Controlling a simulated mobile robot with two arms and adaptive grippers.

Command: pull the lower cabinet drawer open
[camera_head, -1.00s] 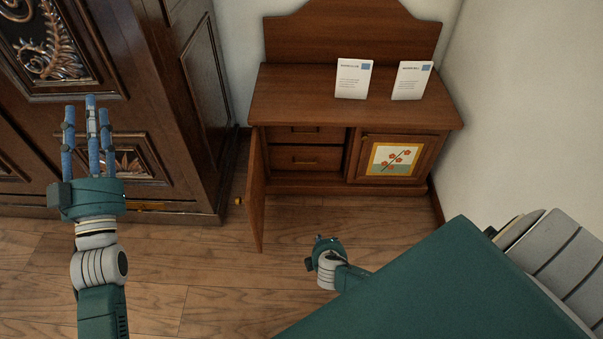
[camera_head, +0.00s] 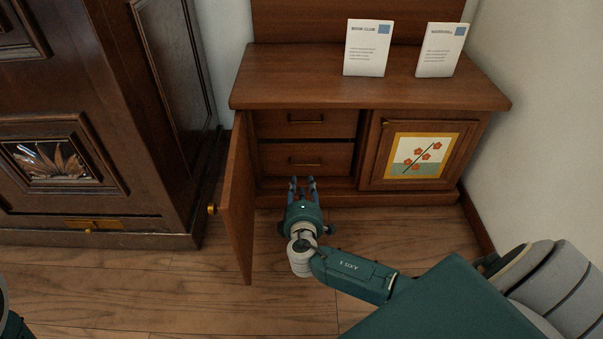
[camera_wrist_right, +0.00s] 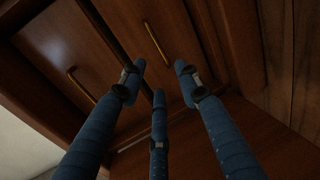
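The lower cabinet drawer (camera_head: 283,157) is closed, inside the left bay of the brown cabinet (camera_head: 264,85). Its brass handle (camera_head: 305,164) is a thin horizontal bar; it appears to be the handle nearer the floor in the right wrist view (camera_wrist_right: 156,42). My right gripper (camera_head: 302,182) is just in front of and below this drawer, its fingers pointing toward the cabinet. In the right wrist view its three blue fingers (camera_wrist_right: 158,80) are spread, with nothing between them and apart from the handle. My left gripper is out of view.
The cabinet's left door (camera_head: 238,205) stands open, just left of my right gripper. The upper drawer (camera_head: 283,127) and the flower-panel door (camera_head: 373,155) are closed. Two white cards (camera_head: 367,50) (camera_head: 440,50) stand on top. A large armoire (camera_head: 165,120) stands left; the floor (camera_head: 180,290) is clear.

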